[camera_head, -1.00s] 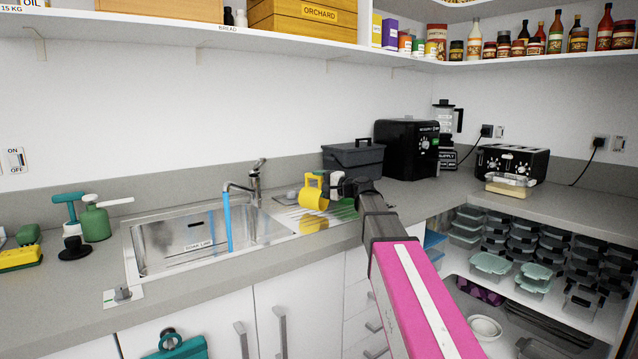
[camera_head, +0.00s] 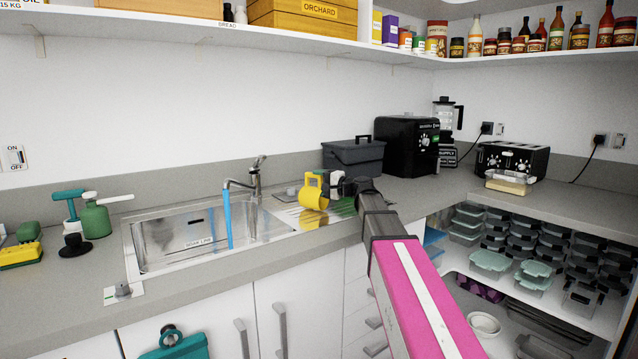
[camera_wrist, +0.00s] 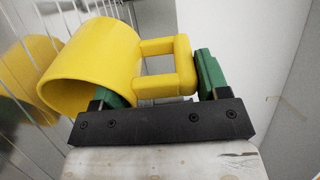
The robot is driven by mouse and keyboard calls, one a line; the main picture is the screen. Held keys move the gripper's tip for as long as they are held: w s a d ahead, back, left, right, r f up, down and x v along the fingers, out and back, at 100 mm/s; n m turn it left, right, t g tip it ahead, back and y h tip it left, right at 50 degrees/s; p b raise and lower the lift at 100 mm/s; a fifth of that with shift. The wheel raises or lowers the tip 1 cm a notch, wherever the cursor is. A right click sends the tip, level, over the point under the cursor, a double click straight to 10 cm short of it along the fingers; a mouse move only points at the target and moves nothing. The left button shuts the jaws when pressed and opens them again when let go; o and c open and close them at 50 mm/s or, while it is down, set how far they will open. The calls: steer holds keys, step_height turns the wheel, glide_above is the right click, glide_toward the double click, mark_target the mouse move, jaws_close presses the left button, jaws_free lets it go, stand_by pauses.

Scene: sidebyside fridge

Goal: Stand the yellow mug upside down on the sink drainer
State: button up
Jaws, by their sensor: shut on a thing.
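The yellow mug (camera_head: 312,198) is over the ridged metal sink drainer (camera_head: 284,213), to the right of the basin. My gripper (camera_head: 335,187) reaches it from the right. In the wrist view, the mug (camera_wrist: 92,65) is tilted, with its open rim toward the lower left and its handle toward the right. My gripper's green fingers (camera_wrist: 158,84) are shut on the mug at its handle side, one by the body and one outside the handle. A yellow reflection shows in the drainer beside the mug. I cannot tell whether the rim touches the drainer.
The tap (camera_head: 254,180) and basin (camera_head: 185,238) are left of the mug. A grey lidded bin (camera_head: 354,158) and a black appliance (camera_head: 406,148) stand behind and right. An open shelf with containers (camera_head: 490,262) lies right, below the counter.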

steer(key=shift+f, duration=0.25)
steer(key=o, duration=1.4)
steer(key=shift+c, duration=0.2)
steer(key=v, duration=1.1)
steer(key=shift+s, duration=0.15)
